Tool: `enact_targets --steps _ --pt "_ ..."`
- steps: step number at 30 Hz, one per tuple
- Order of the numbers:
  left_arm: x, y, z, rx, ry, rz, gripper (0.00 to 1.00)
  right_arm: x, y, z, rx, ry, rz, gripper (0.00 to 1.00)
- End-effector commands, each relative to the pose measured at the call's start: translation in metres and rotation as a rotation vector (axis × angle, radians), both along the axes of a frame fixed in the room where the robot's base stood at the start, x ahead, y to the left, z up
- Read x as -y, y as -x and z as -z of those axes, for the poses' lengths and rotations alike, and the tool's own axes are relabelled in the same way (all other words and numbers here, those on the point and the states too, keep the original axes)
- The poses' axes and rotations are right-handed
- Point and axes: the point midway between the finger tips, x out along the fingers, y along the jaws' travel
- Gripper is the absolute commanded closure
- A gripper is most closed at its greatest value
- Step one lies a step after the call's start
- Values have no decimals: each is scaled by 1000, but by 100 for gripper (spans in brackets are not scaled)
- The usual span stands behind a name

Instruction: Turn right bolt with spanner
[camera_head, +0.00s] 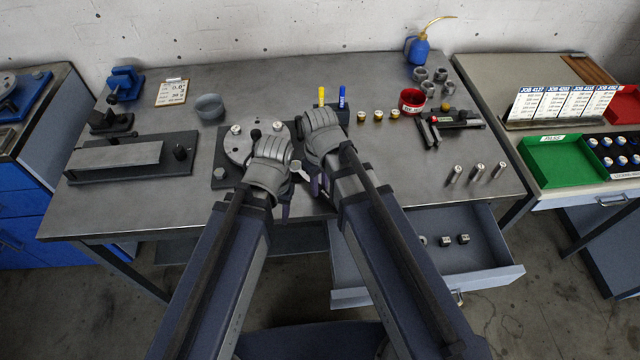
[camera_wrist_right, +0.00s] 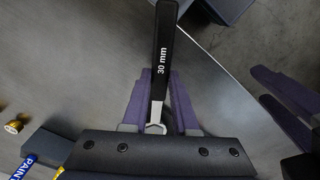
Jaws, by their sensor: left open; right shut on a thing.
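The round grey rotor disc (camera_head: 238,148) sits on a dark base plate at the middle of the bench. One bolt head (camera_head: 236,129) shows at its left and another, the right bolt (camera_head: 277,126), at its upper right. My right gripper (camera_head: 316,184) is in front of the disc's right side, shut on the spanner. In the right wrist view, the black spanner handle marked 30 mm (camera_wrist_right: 162,60) lies between the fingers (camera_wrist_right: 160,85). My left gripper (camera_head: 285,207) is open, beside the right one, near the bench's front edge. The arms hide part of the disc and most of the spanner.
A blue and a yellow paint marker (camera_head: 342,97) stand behind my right gripper. Brass pieces (camera_head: 378,115), a red cup (camera_head: 412,100) and dark tools (camera_head: 450,121) lie to the right. An open drawer (camera_head: 480,270) juts out below the front edge.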

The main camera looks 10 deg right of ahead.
Motion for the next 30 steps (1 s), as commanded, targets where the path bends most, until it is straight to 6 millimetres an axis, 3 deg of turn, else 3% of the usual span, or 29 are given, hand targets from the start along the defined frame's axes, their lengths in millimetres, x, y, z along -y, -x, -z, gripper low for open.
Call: enact_targets --steps 17,30 --pt "0 0 -2 0 0 0 50 5 -3 -2 0 0 -52 100" --pt "0 0 -18 0 0 0 50 5 -3 -18 0 0 -51 100"
